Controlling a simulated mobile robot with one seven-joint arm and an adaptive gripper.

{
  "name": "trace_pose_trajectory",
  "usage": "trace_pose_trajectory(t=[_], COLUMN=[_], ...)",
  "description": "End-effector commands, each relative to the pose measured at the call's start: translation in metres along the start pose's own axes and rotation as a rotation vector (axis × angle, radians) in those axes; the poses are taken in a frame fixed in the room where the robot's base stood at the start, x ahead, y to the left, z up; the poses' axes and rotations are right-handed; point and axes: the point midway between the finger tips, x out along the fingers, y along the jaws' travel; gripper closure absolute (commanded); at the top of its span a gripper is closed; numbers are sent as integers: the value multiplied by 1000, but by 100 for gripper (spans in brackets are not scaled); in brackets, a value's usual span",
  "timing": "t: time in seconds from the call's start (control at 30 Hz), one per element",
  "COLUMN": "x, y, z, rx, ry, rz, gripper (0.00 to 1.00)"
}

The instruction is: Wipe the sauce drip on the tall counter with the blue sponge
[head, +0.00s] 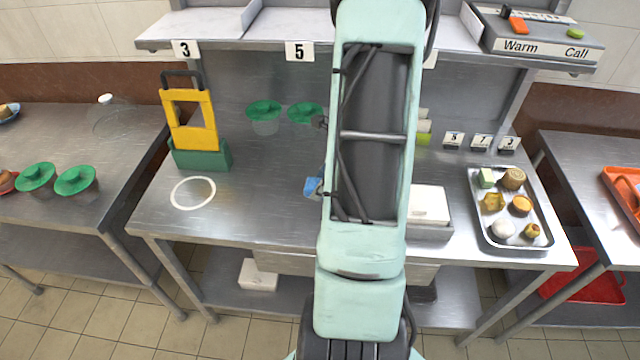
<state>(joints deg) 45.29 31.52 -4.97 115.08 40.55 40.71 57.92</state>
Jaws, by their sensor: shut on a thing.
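The blue sponge (311,187) shows as a small patch at the left edge of my arm, over the middle steel counter (262,205). My gripper (319,187) is mostly hidden behind my arm; only small dark bits show beside the sponge. It is shut on the sponge. I cannot tell whether the sponge touches the counter top. The middle counter appears to be the tall one, standing higher than the side tables. No sauce drip shows; my arm covers the centre of the counter.
A white ring (193,193), a yellow stand in a green base (200,155) and green-lidded cups (264,112) are on the left of the counter. A food tray (484,212) and a white stack (430,205) are right. An upper shelf (262,28) spans the back.

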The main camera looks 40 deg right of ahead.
Motion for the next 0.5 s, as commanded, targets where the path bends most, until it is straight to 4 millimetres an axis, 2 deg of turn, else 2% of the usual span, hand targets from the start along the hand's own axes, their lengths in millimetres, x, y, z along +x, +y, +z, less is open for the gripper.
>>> trace_pose_trajectory(t=[0.03, 0.23, 0.5], x=[-8, -24, -28], y=[0, 0, 0], z=[3, 9, 10], rx=[-2, -7, -8], ry=[0, 0, 0], rz=[0, 2, 4], gripper=[84, 84, 84])
